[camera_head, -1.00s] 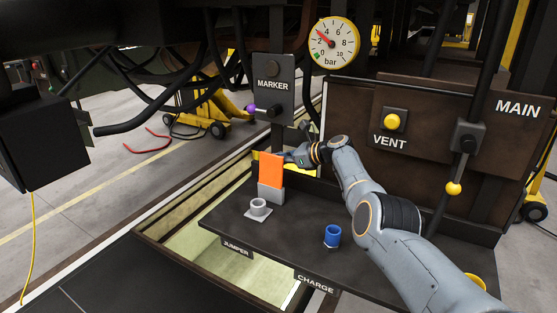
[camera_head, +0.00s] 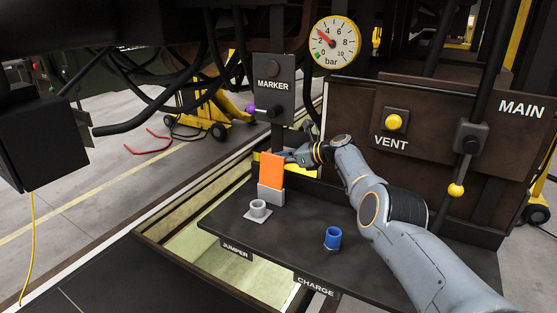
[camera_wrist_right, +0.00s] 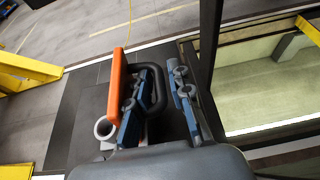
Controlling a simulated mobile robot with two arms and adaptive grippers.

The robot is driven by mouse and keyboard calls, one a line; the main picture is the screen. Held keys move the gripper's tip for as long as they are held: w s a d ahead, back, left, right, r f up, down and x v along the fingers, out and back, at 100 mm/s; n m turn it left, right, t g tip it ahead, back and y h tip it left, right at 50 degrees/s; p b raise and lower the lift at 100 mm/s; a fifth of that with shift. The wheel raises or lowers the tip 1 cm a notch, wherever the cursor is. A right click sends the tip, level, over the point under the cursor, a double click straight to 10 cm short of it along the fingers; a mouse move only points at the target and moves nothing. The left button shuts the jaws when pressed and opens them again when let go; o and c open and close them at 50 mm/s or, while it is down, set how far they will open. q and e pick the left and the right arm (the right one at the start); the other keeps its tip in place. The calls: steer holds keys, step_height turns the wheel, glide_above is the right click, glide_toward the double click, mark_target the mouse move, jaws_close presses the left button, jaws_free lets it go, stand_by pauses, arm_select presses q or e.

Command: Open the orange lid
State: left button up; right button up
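The orange lid (camera_head: 271,170) stands nearly upright above a light grey socket box (camera_head: 270,193) at the back left of the dark shelf. In the right wrist view the lid (camera_wrist_right: 117,85) shows nearly edge-on as an orange bar. A dark curved bar shows between the fingers. My left gripper is not in view.
A grey round socket (camera_head: 258,208) stands before the lid, above the JUMPER label. A blue cup-shaped fitting (camera_head: 333,236) stands on the shelf (camera_head: 285,245) near CHARGE. The MARKER panel (camera_head: 273,90) with a purple-knobbed lever rises behind. The shelf's middle is clear.

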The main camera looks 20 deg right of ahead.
steer(key=shift+f, duration=0.1)
steer(key=shift+d, duration=0.1)
steer(key=shift+s+d, duration=0.25)
steer(key=shift+v, duration=0.85)
steer(key=v, duration=0.5)
steer(key=shift+s+a+r, duration=0.1)
steer(key=shift+a+r, duration=0.05)
steer(key=shift+r, duration=0.1)
